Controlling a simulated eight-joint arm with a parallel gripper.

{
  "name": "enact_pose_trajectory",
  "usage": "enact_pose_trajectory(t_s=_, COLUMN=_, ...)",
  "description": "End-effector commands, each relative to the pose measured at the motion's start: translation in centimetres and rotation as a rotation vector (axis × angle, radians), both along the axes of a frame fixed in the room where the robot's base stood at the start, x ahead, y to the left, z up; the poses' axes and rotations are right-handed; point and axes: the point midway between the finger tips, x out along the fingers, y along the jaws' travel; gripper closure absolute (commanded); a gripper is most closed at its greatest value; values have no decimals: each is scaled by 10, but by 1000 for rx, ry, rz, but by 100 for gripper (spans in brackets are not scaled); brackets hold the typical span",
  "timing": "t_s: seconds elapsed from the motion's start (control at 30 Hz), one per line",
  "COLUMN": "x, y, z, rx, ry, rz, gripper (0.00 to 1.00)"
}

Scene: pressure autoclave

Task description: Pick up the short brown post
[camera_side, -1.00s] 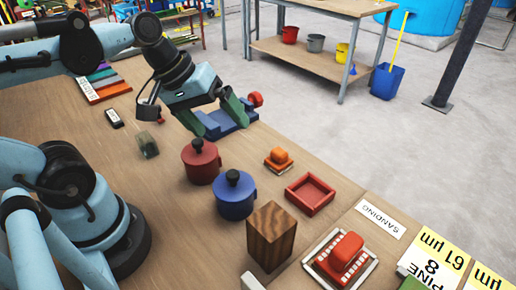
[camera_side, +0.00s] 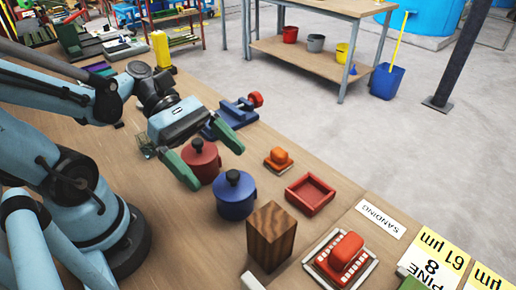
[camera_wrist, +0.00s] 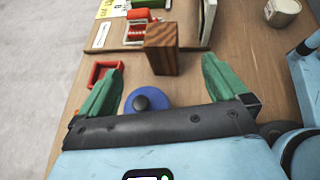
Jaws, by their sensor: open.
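The short brown post (camera_side: 271,237) is a dark wood-grained block standing upright on the bench, in front of the blue pot (camera_side: 235,195) in the side view. In the wrist view the post (camera_wrist: 161,48) stands ahead of my gripper, between the lines of the two fingers and beyond the blue pot (camera_wrist: 146,99). My gripper (camera_side: 208,160) has green fingers spread wide, with nothing between them. It hangs above the red pot (camera_side: 201,162), apart from the post. In the wrist view my gripper (camera_wrist: 160,92) also shows open.
A red tray (camera_side: 310,194) and an orange block on a base (camera_side: 278,159) lie right of the pots. A red brush-like block (camera_side: 342,256) sits close to the post. A blue vise (camera_side: 232,118) is behind. A mug (camera_wrist: 282,12) shows in the wrist view.

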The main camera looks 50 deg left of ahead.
Motion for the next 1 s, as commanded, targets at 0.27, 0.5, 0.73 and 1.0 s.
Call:
enact_pose_trajectory(t_s=0.27, x=3, y=-22, z=-13, rx=0, ry=-1, rz=-6, gripper=0)
enact_pose_trajectory(t_s=0.5, x=9, y=-47, z=-27, rx=1, ry=-1, rz=-5, gripper=0)
enact_pose_trajectory(t_s=0.73, x=12, y=-59, z=-33, rx=1, ry=-1, rz=-2, gripper=0)
enact_pose_trajectory(t_s=1.0, x=14, y=-75, z=-40, rx=1, ry=-1, rz=-5, gripper=0)
